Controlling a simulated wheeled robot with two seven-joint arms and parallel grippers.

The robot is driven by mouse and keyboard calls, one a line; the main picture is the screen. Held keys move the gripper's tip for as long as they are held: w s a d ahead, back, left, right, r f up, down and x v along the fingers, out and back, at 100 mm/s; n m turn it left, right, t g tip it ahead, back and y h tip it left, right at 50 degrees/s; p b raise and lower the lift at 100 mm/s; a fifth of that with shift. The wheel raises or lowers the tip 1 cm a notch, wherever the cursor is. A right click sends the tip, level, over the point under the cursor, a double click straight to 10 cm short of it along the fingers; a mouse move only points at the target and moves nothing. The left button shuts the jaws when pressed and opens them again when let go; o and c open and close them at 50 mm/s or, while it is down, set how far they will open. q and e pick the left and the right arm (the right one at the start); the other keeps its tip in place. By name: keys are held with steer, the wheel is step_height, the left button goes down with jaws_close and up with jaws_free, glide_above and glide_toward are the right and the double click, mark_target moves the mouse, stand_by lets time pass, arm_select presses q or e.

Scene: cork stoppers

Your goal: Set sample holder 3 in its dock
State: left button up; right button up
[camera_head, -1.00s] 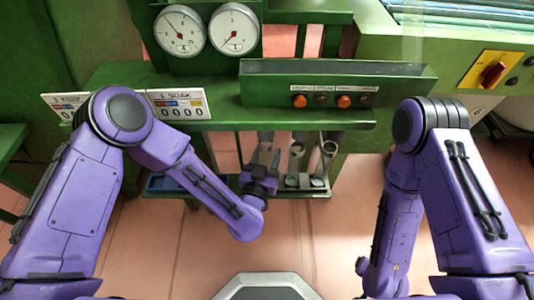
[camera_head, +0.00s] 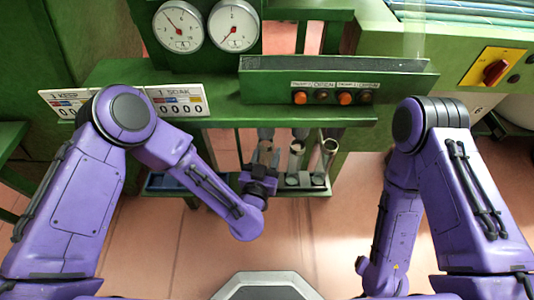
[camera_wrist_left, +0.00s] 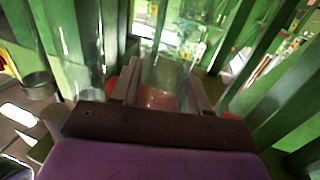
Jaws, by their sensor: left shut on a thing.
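My left gripper (camera_head: 260,180) is at the lower rack below the green console. In the left wrist view its two fingers (camera_wrist_left: 158,92) are closed on the sides of a clear, glass-like cylindrical holder (camera_wrist_left: 165,75), with a reddish surface showing through or behind it. In the head view a grey tube (camera_head: 265,152) stands up just beyond this gripper; the gripper hides its lower part. Two more tubes, a middle one (camera_head: 296,155) and a right one (camera_head: 327,155), stand beside it in the rack. I cannot read a number on any holder. My right gripper is out of view.
The green console (camera_head: 335,82) with orange buttons overhangs the rack. A blue tray (camera_head: 165,183) lies left of the gripper. Counter signs (camera_head: 178,101) and two gauges (camera_head: 234,25) are above. A red switch (camera_head: 494,71) is at right. The floor in front is clear.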

arm_select(q)
steer(key=shift+f+b, duration=0.55)
steer(key=shift+f, duration=0.15)
steer(key=o, duration=1.1)
steer(key=shift+o, duration=0.2)
steer(key=v, duration=1)
steer(key=shift+s, duration=0.25)
